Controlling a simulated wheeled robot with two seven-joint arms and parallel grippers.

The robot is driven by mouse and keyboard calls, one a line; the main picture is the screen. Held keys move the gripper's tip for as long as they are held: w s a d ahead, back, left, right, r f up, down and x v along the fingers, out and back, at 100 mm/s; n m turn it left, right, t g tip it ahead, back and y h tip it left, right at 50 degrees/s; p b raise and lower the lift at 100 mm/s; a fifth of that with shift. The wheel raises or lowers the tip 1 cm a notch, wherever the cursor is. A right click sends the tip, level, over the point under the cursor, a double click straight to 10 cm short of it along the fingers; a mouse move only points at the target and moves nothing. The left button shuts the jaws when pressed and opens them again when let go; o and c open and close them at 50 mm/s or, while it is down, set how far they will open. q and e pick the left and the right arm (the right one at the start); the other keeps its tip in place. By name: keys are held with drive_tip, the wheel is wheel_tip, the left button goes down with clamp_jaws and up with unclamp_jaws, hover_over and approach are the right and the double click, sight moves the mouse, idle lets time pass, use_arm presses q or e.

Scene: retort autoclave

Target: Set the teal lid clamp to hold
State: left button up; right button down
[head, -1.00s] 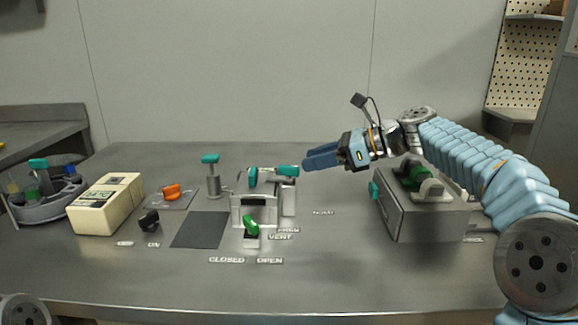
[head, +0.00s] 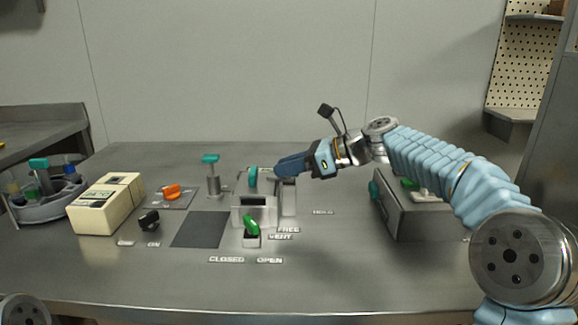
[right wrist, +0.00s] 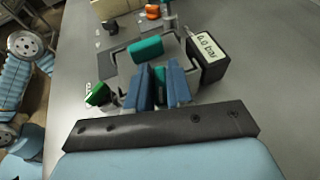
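The teal lid clamp handle (right wrist: 160,76) shows between the two blue fingers of my right gripper (right wrist: 162,84) in the right wrist view. In the head view, the right gripper (head: 282,168) reaches in from the right over the back of the small retort and covers the handle. The metal clamp post (head: 289,200) stands below it. The fingers are close on both sides of the handle; whether they press on it cannot be told. The label FREE (head: 289,230) lies in front of the post, and HOLD (head: 323,212) lies to its right. My left gripper is out of view.
A grey box (head: 420,220) is under my right forearm. The table between HOLD and the box is clear.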

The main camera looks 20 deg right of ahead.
drive_tip(key=shift+r+n+g+p, duration=0.15)
drive_tip(key=shift+n+g+p, duration=0.3)
drive_tip(key=shift+p, duration=0.2)
drive_tip(key=shift+n+g+y, duration=0.4)
drive_tip(key=shift+n+g, duration=0.05)
drive_tip(key=shift+g, duration=0.1)
drive_tip(key=shift+n+g, duration=0.6)
drive_tip(key=shift+g, duration=0.1)
drive_tip(key=c, duration=1.1)
unclamp_jaws()
drive_tip(key=shift+y, duration=0.3)
drive_tip(key=v, duration=1.3)
drive_tip(key=shift+s+d, duration=0.2)
drive_tip(key=shift+d, duration=0.1)
drive_tip(key=shift+r, duration=0.1)
